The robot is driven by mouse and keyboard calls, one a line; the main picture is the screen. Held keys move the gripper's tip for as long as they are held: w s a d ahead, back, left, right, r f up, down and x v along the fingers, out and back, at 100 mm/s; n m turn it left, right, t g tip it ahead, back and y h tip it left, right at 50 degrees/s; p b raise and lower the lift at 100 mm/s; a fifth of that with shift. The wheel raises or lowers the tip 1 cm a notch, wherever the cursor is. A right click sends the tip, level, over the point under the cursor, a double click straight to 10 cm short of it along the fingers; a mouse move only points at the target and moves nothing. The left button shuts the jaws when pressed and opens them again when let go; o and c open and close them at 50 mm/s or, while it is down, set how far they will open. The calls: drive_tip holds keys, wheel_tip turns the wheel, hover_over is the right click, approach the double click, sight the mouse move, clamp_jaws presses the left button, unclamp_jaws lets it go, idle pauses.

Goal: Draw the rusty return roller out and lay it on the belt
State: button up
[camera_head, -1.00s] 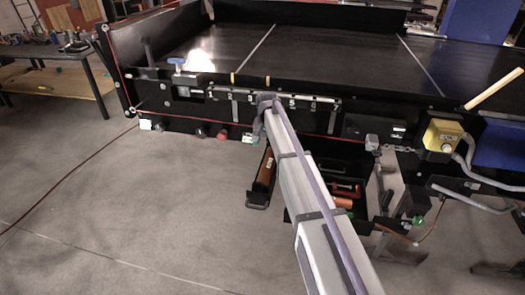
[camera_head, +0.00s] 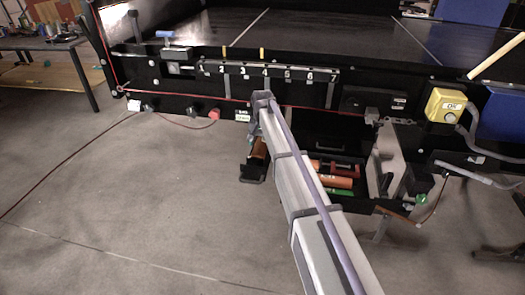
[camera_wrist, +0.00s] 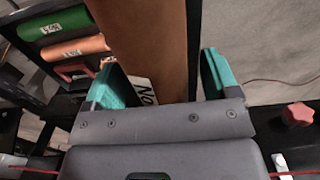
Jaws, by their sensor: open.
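The rusty return roller (camera_wrist: 148,40) is a brown cylinder filling the upper middle of the wrist view, with a white "No" label near my gripper. In the head view its brown side (camera_head: 258,149) shows below the conveyor frame, just left of my arm, with a black handled piece at its lower end. My gripper (camera_wrist: 160,75) is open, one teal finger on each side of the roller; I cannot tell whether they touch it. In the head view my gripper's tips are hidden behind my arm. The dark belt (camera_head: 330,30) lies above the numbered rail.
A black tray (camera_head: 368,205) right of my arm holds orange and green rollers and a red-handled item. A red knob (camera_head: 214,114) and red cord run along the frame. A yellow switch box (camera_head: 444,105) stands at right. The floor at left is mostly clear.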

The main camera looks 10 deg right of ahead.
drive_tip(key=shift+r, duration=0.1)
drive_tip(key=c, duration=1.4)
